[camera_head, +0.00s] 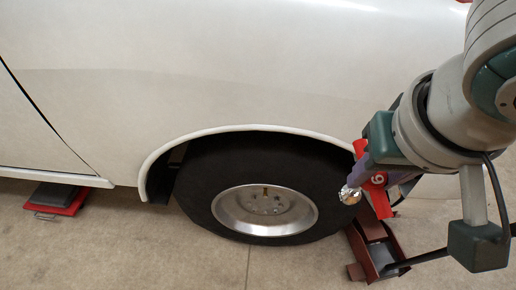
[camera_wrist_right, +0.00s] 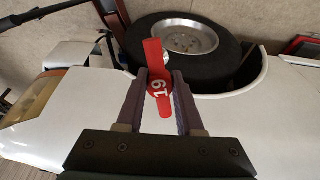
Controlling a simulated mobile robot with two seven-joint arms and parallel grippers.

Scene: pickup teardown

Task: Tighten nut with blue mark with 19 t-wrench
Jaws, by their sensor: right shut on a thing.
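My right gripper (camera_head: 366,176) is shut on the red t-wrench (camera_head: 379,192), beside the right edge of the wheel. The wrench also shows between my right gripper's fingers (camera_wrist_right: 159,82) in the right wrist view, with a white "19" on its red body (camera_wrist_right: 155,54). Its shiny socket end (camera_head: 349,195) points toward the wheel side, apart from the hub. The wheel (camera_head: 265,210) has a black tire and a silver rim, with small nuts around the hub (camera_head: 265,201). I cannot make out a blue mark on any nut. My left gripper is not in view.
The white truck body (camera_head: 250,65) and fender arch surround the wheel top. A red floor jack (camera_head: 374,247) stands right of the wheel, below my right arm. A red and grey item (camera_head: 58,198) lies at the left under the sill. The floor in front is clear.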

